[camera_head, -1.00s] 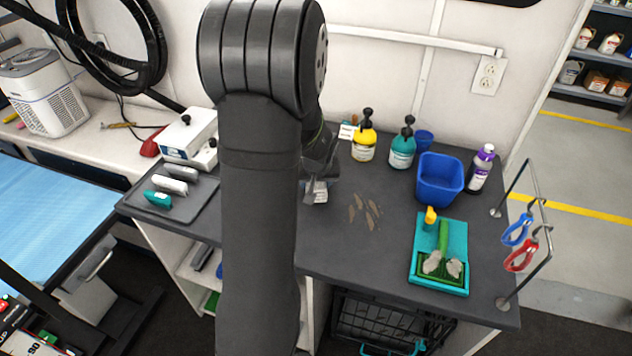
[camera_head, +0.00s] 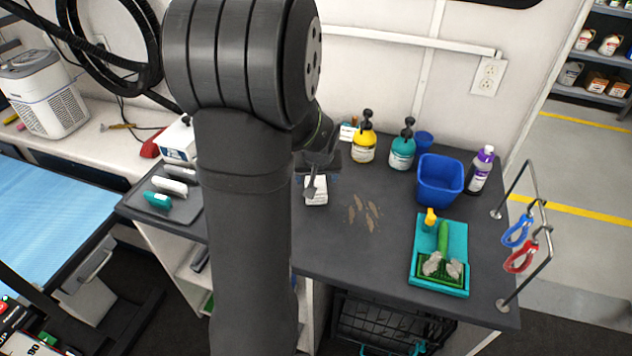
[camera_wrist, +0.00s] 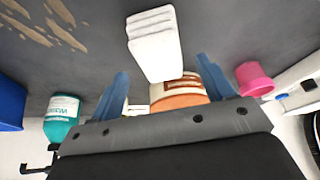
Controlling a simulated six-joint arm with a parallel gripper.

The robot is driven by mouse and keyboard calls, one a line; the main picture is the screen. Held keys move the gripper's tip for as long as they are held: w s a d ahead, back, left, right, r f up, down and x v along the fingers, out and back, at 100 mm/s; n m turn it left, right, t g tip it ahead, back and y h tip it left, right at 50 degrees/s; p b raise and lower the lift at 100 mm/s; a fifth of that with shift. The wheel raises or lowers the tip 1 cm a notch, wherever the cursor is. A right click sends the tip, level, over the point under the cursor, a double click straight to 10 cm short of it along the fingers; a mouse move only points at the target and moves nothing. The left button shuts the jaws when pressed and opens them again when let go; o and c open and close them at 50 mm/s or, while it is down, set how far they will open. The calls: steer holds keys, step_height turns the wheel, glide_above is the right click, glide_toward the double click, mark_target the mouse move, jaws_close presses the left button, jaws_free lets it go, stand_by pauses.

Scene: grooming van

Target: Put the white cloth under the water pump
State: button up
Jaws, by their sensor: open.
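The folded white cloth (camera_head: 317,194) lies on the dark counter near its middle. In the wrist view the cloth (camera_wrist: 153,42) shows as a stack of folded layers, with its near end between and beyond my blue fingertips. My gripper (camera_wrist: 163,82) is open and empty. In the head view my gripper (camera_head: 314,182) is just over the cloth, partly hidden by my arm; I cannot tell whether they touch. The teal pump bottle (camera_head: 402,153) stands upright behind and right of the cloth. In the wrist view its label (camera_wrist: 61,107) seems to begin with "Wat".
A yellow pump bottle (camera_head: 364,146) stands left of the teal one. A blue bin (camera_head: 440,180), purple-labelled bottle (camera_head: 482,170) and teal tray (camera_head: 423,270) are to the right. Brown smears (camera_head: 363,212) mark the open counter. The wrist view shows a pink cup (camera_wrist: 254,80) and an orange-white jar (camera_wrist: 180,95).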

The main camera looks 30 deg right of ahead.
steer(key=v, duration=0.6)
steer(key=shift+s+r, duration=0.1)
steer(key=shift+r, duration=0.2)
steer(key=o, duration=0.6)
steer(key=shift+s+a+r, duration=0.15)
steer(key=shift+r, duration=0.15)
steer(key=m+g+h, duration=0.2)
steer(key=m+g, duration=0.4)
steer(key=m, duration=1.2)
glide_toward(316, 184)
steer(key=d+f, duration=0.2)
steer(key=f, duration=0.3)
steer(key=shift+w+d+f, duration=0.15)
steer(key=shift+w+d, duration=0.1)
steer(key=shift+d, duration=0.15)
steer(key=shift+a+x, duration=0.2)
steer(key=shift+x, duration=1.15)
steer(key=shift+a+x, duration=0.2)
steer(key=shift+x, duration=1.1)
